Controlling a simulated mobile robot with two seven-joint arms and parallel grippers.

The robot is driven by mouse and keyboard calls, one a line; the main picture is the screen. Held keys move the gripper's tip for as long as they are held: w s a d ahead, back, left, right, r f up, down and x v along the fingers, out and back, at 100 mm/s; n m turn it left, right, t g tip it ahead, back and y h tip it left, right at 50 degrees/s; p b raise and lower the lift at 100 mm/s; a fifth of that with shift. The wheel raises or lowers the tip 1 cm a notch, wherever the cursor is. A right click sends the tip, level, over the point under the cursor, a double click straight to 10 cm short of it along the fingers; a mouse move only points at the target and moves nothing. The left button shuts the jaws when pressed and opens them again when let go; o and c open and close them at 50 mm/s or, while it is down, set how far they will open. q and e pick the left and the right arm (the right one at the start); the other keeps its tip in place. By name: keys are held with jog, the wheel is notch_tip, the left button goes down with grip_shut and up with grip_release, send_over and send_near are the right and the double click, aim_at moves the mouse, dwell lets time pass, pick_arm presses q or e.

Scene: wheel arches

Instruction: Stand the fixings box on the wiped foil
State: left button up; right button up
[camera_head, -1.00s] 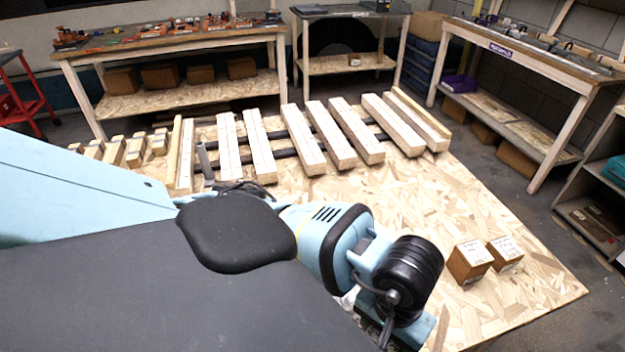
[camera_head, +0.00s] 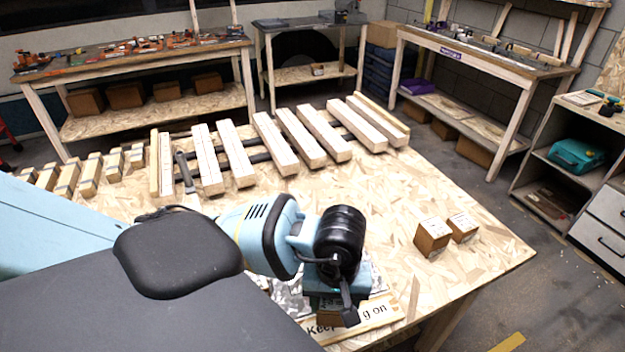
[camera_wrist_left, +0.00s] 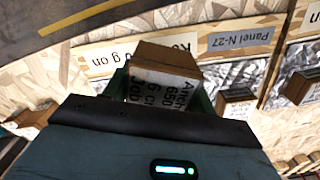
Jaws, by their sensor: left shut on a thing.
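My left gripper (camera_head: 335,298) is shut on a small brown cardboard box with a printed white label, the fixings box (camera_wrist_left: 165,62). In the wrist view, the gripper's dark green fingers (camera_wrist_left: 160,88) stand on both sides of it. In the head view, the box (camera_head: 328,319) is mostly hidden under the gripper, by the board's front edge. Crinkled silver foil (camera_head: 290,297) shows around the gripper; in the wrist view, foil sheets (camera_wrist_left: 240,72) lie beside and behind the box. I cannot tell which is wiped, or whether the box touches anything. My right gripper is out of view.
A sign reading "Keep ... g on" (camera_head: 372,318) lies near the box, partly covered. A "Panel N-27" label (camera_wrist_left: 240,40) is by the foil. Other small boxes stand at the foil (camera_wrist_left: 236,100) and at right (camera_head: 432,238). Pale timber bars (camera_head: 275,145) lie behind.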

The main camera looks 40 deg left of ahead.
pick_arm(q)
jog(key=w+a, duration=0.2)
jog(key=w, duration=0.2)
jog(key=w+a, duration=0.2)
jog(key=w, duration=0.2)
jog(key=w+a+f, duration=0.1)
jog(key=w, duration=0.3)
jog(key=shift+w+a+p, duration=0.1)
jog(key=shift+a+p, duration=0.2)
jog(key=shift+a, duration=0.1)
jog(key=shift+w+a+f, duration=0.1)
jog(key=shift+w+a, duration=0.25)
jog(key=shift+w, duration=0.25)
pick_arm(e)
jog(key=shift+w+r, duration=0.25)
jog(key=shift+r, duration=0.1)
pick_arm(q)
jog(key=shift+w, duration=0.1)
jog(key=shift+w+a, duration=0.2)
jog(key=shift+w, duration=0.15)
notch_tip(320, 180, down, 3)
jog(key=shift+f, duration=0.25)
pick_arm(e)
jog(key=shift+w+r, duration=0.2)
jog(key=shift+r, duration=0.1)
pick_arm(q)
jog(key=shift+f, duration=0.15)
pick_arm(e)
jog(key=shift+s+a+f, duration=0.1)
